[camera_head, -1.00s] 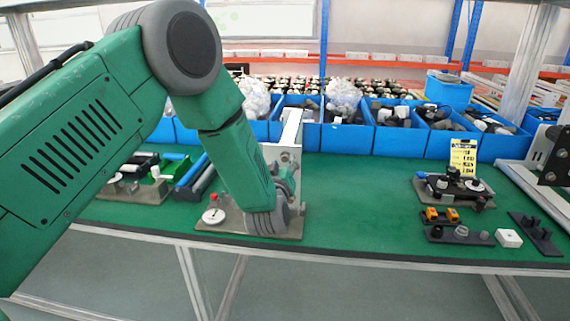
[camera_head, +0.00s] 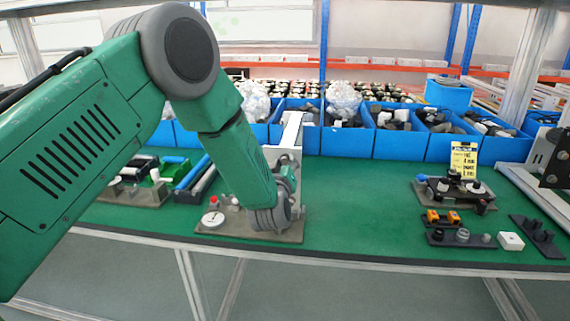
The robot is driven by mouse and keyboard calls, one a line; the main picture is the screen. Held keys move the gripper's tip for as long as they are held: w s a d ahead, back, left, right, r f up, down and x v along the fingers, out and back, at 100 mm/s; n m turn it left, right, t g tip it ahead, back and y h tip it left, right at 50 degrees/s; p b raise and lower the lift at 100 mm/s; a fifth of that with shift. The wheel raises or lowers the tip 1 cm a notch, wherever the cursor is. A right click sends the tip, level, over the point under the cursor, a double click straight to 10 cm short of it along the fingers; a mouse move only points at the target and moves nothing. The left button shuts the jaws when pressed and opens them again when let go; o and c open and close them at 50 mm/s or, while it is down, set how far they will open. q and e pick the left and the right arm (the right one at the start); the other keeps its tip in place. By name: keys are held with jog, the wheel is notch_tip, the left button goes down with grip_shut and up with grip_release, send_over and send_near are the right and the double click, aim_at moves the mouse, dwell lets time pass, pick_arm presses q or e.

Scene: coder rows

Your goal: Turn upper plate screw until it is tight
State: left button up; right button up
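My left arm reaches in from the left and its wrist (camera_head: 270,216) is down over a grey-brown base plate (camera_head: 292,236) near the table's front edge. The wrist hides most of the fixture on this plate, and I cannot make out the gripper fingers, the upper plate or its screw. A light grey upright column (camera_head: 290,133) stands behind the wrist. A round white dial (camera_head: 213,219) and a red knob (camera_head: 214,200) sit on the plate's left part. My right gripper is not in view.
Blue bins (camera_head: 400,143) with parts line the back of the green table (camera_head: 345,190). On the right are a fixture with a yellow label card (camera_head: 463,158), a tray with orange parts (camera_head: 452,217), and a white block (camera_head: 510,241). Another fixture (camera_head: 130,190) is at the left. The middle right is clear.

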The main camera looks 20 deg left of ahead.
pick_arm(q)
grip_shut()
jog(key=m+p, duration=0.1)
jog(key=m, duration=0.3)
jog(key=shift+r+p, duration=0.2)
jog(key=shift+p, duration=0.1)
jog(key=shift+m, duration=1.2)
jog(key=m, duration=0.3)
jog(key=shift+a+f, duration=0.1)
jog(key=shift+f, duration=0.05)
jog(key=shift+o, duration=2.1)
grip_release()
